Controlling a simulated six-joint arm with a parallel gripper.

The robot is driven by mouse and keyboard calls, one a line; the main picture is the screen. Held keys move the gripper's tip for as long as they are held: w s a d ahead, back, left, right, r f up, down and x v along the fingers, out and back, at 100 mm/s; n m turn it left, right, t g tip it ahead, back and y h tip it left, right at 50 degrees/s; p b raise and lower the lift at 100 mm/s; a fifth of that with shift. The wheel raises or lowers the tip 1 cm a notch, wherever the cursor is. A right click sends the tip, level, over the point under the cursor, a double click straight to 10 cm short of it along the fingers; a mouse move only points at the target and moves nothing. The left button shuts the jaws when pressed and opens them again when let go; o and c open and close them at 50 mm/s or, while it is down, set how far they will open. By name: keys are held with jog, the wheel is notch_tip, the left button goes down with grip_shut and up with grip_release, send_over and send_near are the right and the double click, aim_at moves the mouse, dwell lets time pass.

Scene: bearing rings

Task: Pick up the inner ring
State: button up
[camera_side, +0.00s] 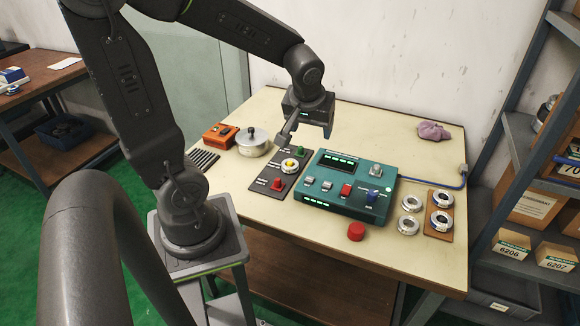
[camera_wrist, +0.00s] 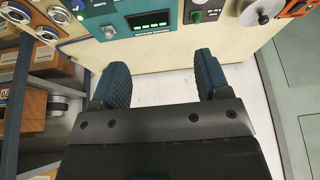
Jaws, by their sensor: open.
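Several metal rings lie at the right of the table in the side view. Two, an upper ring (camera_side: 411,203) and a lower ring (camera_side: 408,225), lie on the bare top; two more (camera_side: 444,198) lie on a brown board (camera_side: 431,230). I cannot tell which is the inner ring. My gripper (camera_side: 305,131) is above the back of the table, away from the right-hand rings. In the wrist view my gripper (camera_wrist: 160,68) is open and empty; rings (camera_wrist: 58,15) show at upper left.
A teal control box (camera_side: 345,187) stands mid-table, with a red cylinder (camera_side: 356,231) in front. A lidded pot (camera_side: 253,142) and an orange box (camera_side: 219,135) stand at the left. A mauve cloth (camera_side: 433,131) lies at the back right. Shelving (camera_side: 520,130) borders the right side.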

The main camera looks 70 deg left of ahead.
jog(key=w+a+f+n+g, duration=0.1)
jog(key=a+f+n+g, duration=0.1)
jog(key=a+f+n, duration=0.7)
jog(key=m, duration=0.2)
send_over(290, 162)
jog(key=d, duration=0.2)
jog(key=shift+y, duration=0.4)
jog(key=f, duration=0.9)
jog(key=shift+d, duration=0.2)
jog(key=shift+x, duration=2.85)
jog(key=shift+s, duration=0.2)
jog(key=c, duration=0.8)
